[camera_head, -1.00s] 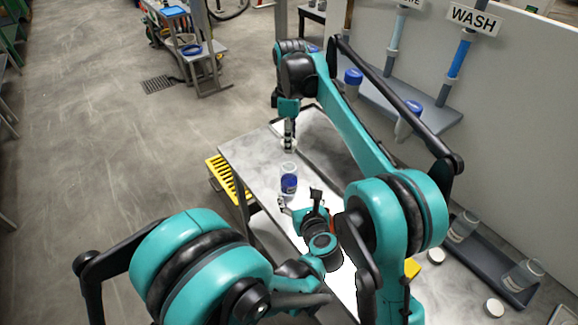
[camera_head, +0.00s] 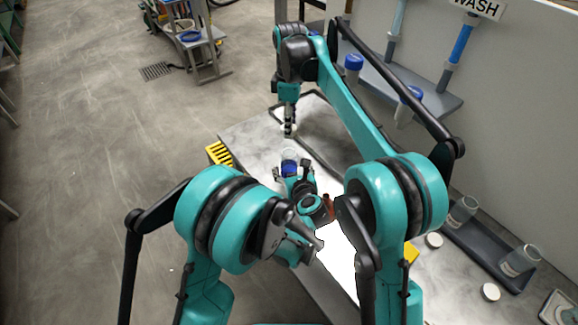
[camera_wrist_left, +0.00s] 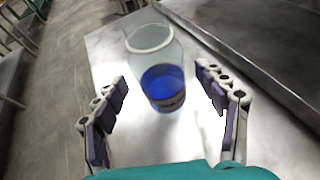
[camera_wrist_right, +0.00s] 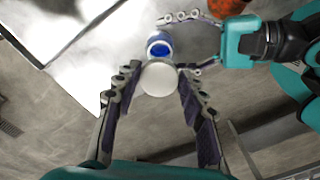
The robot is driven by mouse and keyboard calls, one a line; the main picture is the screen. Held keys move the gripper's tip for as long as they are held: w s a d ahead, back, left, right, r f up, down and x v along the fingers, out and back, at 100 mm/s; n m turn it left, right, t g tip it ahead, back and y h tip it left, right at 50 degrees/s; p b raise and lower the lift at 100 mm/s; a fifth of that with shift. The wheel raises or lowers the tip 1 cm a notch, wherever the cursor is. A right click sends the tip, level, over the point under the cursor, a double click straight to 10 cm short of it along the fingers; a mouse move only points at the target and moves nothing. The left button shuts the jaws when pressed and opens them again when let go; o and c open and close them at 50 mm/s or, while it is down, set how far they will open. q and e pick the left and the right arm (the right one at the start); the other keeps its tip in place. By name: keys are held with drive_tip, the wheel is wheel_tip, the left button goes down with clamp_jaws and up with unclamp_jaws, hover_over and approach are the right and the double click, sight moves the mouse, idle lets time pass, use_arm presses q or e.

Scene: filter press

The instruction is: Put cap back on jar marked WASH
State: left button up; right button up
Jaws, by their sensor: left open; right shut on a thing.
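A clear uncapped jar with blue liquid (camera_head: 289,157) stands upright on the bench; it also shows in the left wrist view (camera_wrist_left: 160,80). Its dark label is too small to read. My left gripper (camera_head: 296,171) is open, with one finger on each side of the jar; in the left wrist view (camera_wrist_left: 163,82) gaps show between fingers and glass. My right gripper (camera_head: 289,131) points down beyond the jar and is shut on a white round cap (camera_wrist_right: 159,78).
At right, two clear jars (camera_head: 462,211) (camera_head: 519,260) stand in a dark tray (camera_head: 490,252), with white caps (camera_head: 434,241) (camera_head: 491,292) lying nearby. A WASH sign (camera_head: 477,7) is above a blue tube (camera_head: 461,44) on the wall. A yellow slatted piece (camera_head: 219,154) is at the bench's left edge.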

use_arm(q)
drive_tip(key=shift+x, duration=1.4)
clamp_jaws()
use_arm(e)
drive_tip(key=shift+f, duration=2.5)
drive_tip(key=shift+f, duration=0.85)
drive_tip(key=shift+f, duration=0.6)
